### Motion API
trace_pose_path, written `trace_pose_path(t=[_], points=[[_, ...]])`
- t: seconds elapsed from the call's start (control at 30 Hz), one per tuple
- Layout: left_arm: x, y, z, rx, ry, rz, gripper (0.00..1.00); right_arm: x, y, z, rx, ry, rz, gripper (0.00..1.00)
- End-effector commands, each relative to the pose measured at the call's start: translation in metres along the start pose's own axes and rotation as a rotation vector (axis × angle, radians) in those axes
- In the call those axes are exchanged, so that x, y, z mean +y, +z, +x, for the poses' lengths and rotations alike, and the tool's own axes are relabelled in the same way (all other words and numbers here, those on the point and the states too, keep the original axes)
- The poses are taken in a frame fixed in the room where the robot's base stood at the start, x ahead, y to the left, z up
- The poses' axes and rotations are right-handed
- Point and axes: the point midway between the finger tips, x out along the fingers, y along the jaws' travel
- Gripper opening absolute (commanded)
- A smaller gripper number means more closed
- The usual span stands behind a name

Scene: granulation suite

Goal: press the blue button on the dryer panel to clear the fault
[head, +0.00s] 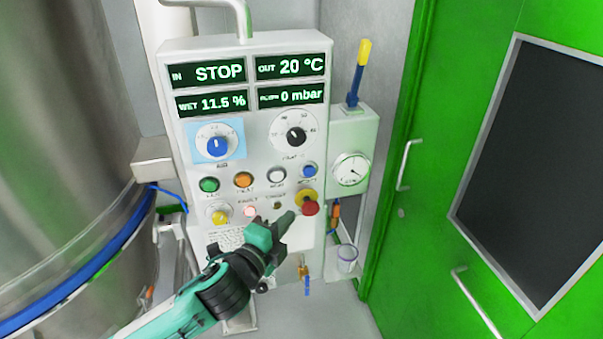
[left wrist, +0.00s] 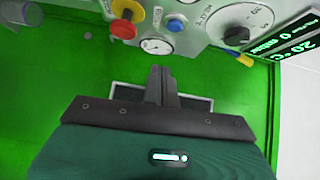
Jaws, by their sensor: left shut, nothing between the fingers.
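The dryer panel (head: 250,160) is a light grey box with four green-lit displays reading STOP, 20 °C, 11.5 % and 0 mbar. The blue button (head: 309,171) is at the right end of the row of round buttons; it also shows in the left wrist view (left wrist: 172,25). A lamp (head: 250,211) in the row below glows pinkish red. My left gripper (head: 289,217) is shut and empty, in front of the lower panel. Its tips appear below the blue button and close to the red emergency knob (head: 310,207), apart from the blue button. My right gripper is not in view.
The red knob on its yellow collar sits just under the blue button. A gauge (head: 350,169) and a yellow-blue lever (head: 357,75) are on the right. A steel vessel (head: 70,130) stands left, a green door (head: 500,200) right.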

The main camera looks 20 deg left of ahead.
Motion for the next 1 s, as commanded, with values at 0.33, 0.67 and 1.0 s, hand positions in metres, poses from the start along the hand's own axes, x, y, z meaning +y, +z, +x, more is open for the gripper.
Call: trace_pose_path(t=[0.33,0.67,1.0], points=[[-0.018,-0.006,-0.008,0.012,-0.030,0.024,0.00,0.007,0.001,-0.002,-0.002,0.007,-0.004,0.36],[-0.021,-0.005,0.006,0.010,-0.030,0.023,0.00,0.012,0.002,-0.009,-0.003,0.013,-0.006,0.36],[-0.025,-0.007,0.070,0.010,-0.029,0.022,0.00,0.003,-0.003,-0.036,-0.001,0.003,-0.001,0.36]])
